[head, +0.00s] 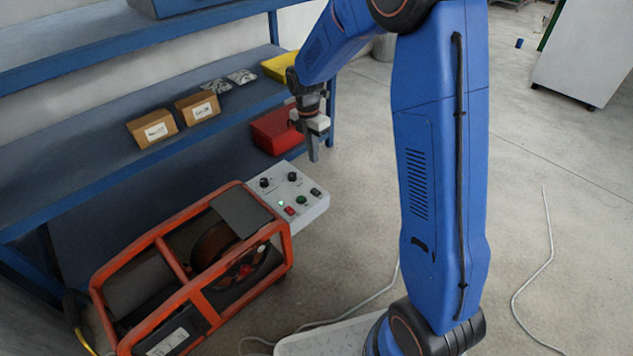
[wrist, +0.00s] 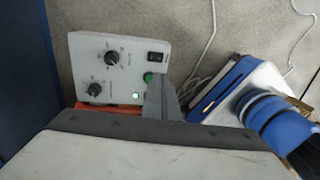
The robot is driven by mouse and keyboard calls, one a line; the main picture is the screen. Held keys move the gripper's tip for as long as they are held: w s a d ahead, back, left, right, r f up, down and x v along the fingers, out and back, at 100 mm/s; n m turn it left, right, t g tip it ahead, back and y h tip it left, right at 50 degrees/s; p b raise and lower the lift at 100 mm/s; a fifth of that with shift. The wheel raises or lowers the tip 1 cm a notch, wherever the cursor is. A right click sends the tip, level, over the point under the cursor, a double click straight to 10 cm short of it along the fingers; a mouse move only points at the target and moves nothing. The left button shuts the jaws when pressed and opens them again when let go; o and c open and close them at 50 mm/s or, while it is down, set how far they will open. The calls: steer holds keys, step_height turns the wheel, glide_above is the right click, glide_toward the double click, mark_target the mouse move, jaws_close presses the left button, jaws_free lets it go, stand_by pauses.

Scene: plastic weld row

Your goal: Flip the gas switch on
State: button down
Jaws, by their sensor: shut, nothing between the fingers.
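A light grey control panel (head: 275,190) sits on the end of an orange-framed machine. It also shows in the wrist view (wrist: 83,50). A black rocker switch (head: 316,192), which seems to be the gas switch, is at its right edge and shows in the wrist view (wrist: 158,57). Its label and position are too small to read. A green button (wrist: 148,77), two black knobs (wrist: 111,58) and a small lit lamp (wrist: 135,96) share the panel. My gripper (head: 314,156) is shut and empty, pointing down above the panel, apart from the switch. In the wrist view its fingers (wrist: 158,82) hide the red button (head: 289,211).
The orange-framed machine (head: 165,250) stands on the floor beside a blue shelf (head: 90,182). The shelf holds cardboard boxes (head: 198,107), a red bin (head: 273,131) and a yellow bin (head: 279,66) close to my gripper. Cables lie on the floor. The floor at right is mostly clear.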

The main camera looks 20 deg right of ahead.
mark_target(318, 193)
steer(key=f, duration=0.4)
steer(key=s+f, duration=0.1)
steer(key=f, duration=0.4)
steer(key=d+f, duration=0.1)
steer(key=f, duration=0.3)
steer(key=shift+s+f, duration=0.25)
steer(key=shift+f, duration=0.15)
